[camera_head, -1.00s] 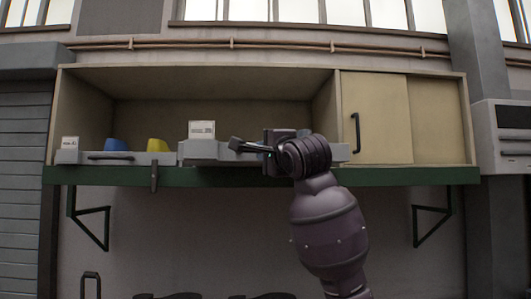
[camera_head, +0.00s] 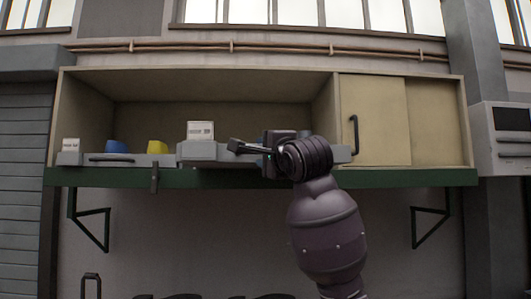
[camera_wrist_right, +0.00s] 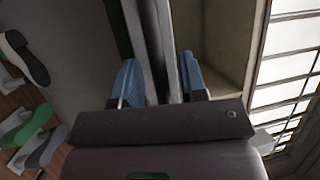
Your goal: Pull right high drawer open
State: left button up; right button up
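The right high drawer (camera_head: 204,153) is a grey drawer under the open shelf, and its front stands forward of the left drawer (camera_head: 130,160). A white labelled box (camera_head: 200,131) stands at its left end. My right gripper (camera_head: 268,150) is at the middle of its front and hides the handle in the head view. In the right wrist view my right gripper (camera_wrist_right: 160,80) has its blue fingers on either side of grey drawer parts. The handle itself is hard to make out there, but the drawer moves with the gripper. My left gripper is not in view.
Blue (camera_head: 116,147) and yellow (camera_head: 156,148) bins stand behind the left drawer. A cream sliding-door cabinet (camera_head: 385,130) with a black handle is at the right. A green beam (camera_head: 410,177) runs below the drawers. Shoe-like shapes (camera_wrist_right: 25,58) show at left in the wrist view.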

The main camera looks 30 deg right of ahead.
jog(key=b+v, duration=0.1)
jog(key=v, duration=0.9)
jog(key=shift+s+b, duration=0.3)
jog(key=shift+s, duration=0.1)
